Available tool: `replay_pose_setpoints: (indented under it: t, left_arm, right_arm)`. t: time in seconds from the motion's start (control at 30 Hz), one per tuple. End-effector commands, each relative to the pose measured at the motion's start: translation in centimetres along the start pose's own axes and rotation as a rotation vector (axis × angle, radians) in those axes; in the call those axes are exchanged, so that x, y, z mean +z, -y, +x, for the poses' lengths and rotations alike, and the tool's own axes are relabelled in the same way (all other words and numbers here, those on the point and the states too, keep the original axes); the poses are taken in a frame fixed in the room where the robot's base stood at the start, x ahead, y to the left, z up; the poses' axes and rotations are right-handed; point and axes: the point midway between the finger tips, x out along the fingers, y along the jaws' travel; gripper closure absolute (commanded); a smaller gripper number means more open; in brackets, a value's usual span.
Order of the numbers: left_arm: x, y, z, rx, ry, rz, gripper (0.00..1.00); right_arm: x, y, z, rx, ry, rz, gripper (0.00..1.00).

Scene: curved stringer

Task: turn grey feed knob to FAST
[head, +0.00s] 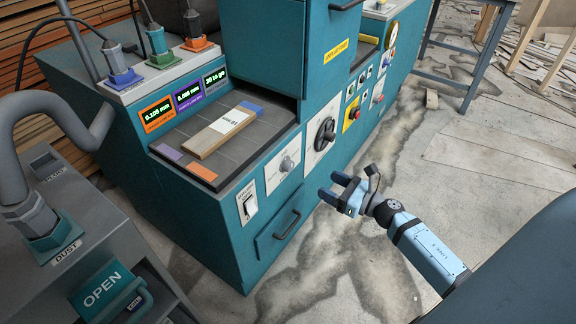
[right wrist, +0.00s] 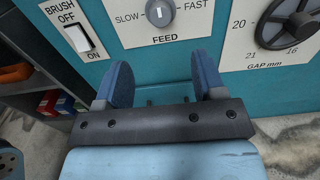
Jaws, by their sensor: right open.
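The grey feed knob (head: 286,164) sits on a light panel on the teal machine's front. In the right wrist view the knob (right wrist: 160,12) is at the top, between the SLOW and FAST labels, with its white mark pointing straight up, midway between them. My right gripper (head: 338,190) is to the right of the knob and out in front of the machine, apart from it. In the right wrist view its two blue fingers (right wrist: 165,75) are spread with nothing between them, below the FEED label. My left gripper is not in view.
A brush switch (head: 250,204) is left of the knob, and a black gap handwheel (head: 325,134) is right of it. A drawer handle (head: 287,225) sticks out below. A board (head: 215,136) lies on the machine bed. The floor before the machine is clear.

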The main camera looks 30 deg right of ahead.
Motion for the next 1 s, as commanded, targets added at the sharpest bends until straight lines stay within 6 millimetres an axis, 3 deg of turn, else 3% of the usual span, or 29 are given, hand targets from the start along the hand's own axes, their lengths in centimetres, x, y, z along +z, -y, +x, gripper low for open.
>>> replay_pose_setpoints:
  t: [0.5, 0.7, 1.0]
  left_arm:
    - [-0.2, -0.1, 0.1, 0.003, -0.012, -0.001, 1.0]
    - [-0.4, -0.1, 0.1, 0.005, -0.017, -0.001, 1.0]
    - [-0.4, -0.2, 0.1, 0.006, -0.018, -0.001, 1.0]
  right_arm:
    - [0.1, 0.0, 10.3, -0.001, 0.001, 0.0, 0.37]
    - [0.1, 0.0, 12.1, 0.0, 0.001, 0.003, 0.37]
    - [0.0, 0.0, 12.4, -0.001, 0.0, 0.002, 0.37]
